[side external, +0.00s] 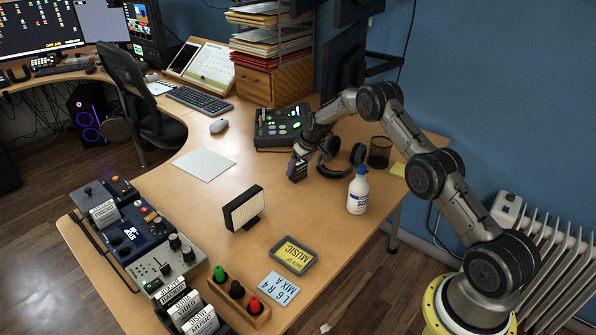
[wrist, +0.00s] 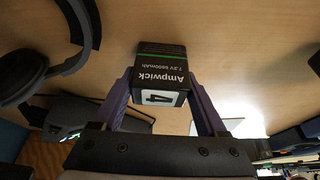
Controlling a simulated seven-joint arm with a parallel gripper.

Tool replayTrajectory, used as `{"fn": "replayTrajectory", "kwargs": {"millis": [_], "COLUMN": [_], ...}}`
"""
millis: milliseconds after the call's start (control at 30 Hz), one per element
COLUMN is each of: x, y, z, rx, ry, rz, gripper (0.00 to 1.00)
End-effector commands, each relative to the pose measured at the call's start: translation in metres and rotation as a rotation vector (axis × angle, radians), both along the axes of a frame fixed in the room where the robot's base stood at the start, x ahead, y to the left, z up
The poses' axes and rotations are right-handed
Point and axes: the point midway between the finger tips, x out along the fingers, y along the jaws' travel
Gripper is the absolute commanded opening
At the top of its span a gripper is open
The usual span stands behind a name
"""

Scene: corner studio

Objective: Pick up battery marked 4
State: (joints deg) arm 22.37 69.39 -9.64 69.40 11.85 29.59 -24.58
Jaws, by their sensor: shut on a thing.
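The battery marked 4 (wrist: 162,68) is a black block with white "Ampwick" lettering and a white label with a 4. It sits between the two fingers of my gripper (wrist: 160,82) in the wrist view, one finger against each side. My gripper is shut on it. In the side view my gripper (side external: 300,157) points down over the desk, left of the headphones, with the dark battery (side external: 297,172) at its tip. I cannot tell for sure how far the battery is above the desk.
Black headphones (side external: 342,163) lie close on the right, with a mesh cup (side external: 379,152) and white spray bottle (side external: 358,190) beyond. A black control box (side external: 281,127) stands behind. A small light panel (side external: 244,208) stands in front. The desk (side external: 290,212) between is clear.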

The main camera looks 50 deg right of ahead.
Motion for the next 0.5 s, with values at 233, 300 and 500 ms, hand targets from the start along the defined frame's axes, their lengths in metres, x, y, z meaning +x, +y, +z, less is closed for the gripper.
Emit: {"fn": "replayTrajectory", "kwargs": {"millis": [233, 300, 500], "x": [0.0008, 0.0008, 0.001], "y": [-0.0006, -0.0006, -0.0006], "z": [0.0018, 0.0018, 0.004], "rx": [-0.001, -0.001, -0.001], "ry": [-0.003, -0.003, -0.004], "rz": [0.0, 0.0, 0.0], "gripper": [0.0, 0.0, 0.0]}}
